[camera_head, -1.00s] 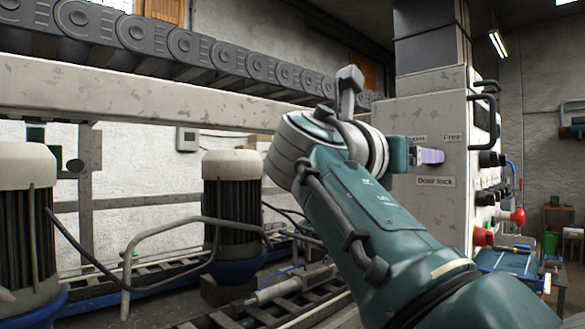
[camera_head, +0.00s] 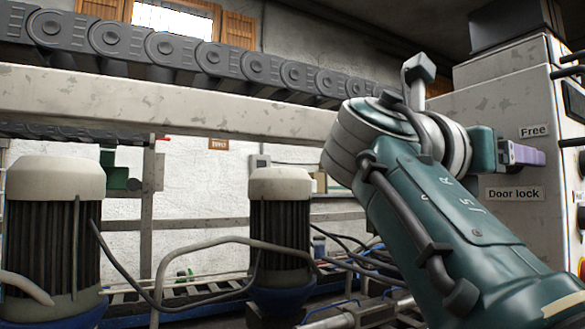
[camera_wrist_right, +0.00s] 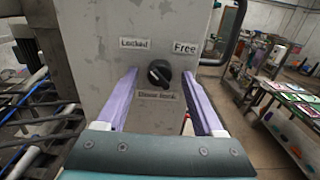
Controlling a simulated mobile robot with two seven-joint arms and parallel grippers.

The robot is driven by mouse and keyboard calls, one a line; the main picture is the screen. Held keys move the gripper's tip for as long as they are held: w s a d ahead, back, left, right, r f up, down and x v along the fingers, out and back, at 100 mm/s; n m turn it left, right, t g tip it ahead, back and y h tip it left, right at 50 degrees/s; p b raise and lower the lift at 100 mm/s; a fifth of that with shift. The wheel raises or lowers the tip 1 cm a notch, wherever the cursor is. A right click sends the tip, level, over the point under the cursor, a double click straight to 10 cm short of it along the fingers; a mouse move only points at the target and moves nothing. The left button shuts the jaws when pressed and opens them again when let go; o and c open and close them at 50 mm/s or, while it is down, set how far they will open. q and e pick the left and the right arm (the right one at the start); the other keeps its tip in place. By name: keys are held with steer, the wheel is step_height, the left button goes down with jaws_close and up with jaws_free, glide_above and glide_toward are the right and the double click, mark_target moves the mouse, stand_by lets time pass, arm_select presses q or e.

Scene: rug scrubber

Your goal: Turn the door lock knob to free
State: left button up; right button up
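The black door lock knob (camera_wrist_right: 159,73) is on the grey cabinet face in the right wrist view. A "Locked" label is above left of it, a "Free" label above right, and a "Door lock" label below. Its handle appears slanted; the pointing direction is hard to tell. My right gripper (camera_wrist_right: 160,86) is open, with one purple finger on each side of the knob and visible gaps between. In the head view my right gripper (camera_head: 525,154) is in front of the cabinet face and hides the knob. My left gripper is not in view.
The control cabinet (camera_head: 490,225) stands at the right, with black handles and controls on its side. A grey beam (camera_head: 200,112) and chain conveyor run across the back. Two motors (camera_head: 280,215) and bent pipes stand at the left. A table with items (camera_wrist_right: 295,100) is at the right.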

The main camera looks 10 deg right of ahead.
jaws_close()
stand_by(0.3)
steer(key=shift+m, duration=0.3)
steer(key=shift+w+m+b, duration=0.1)
steer(key=shift+m+b, duration=3.65)
steer(key=shift+m, duration=4.85)
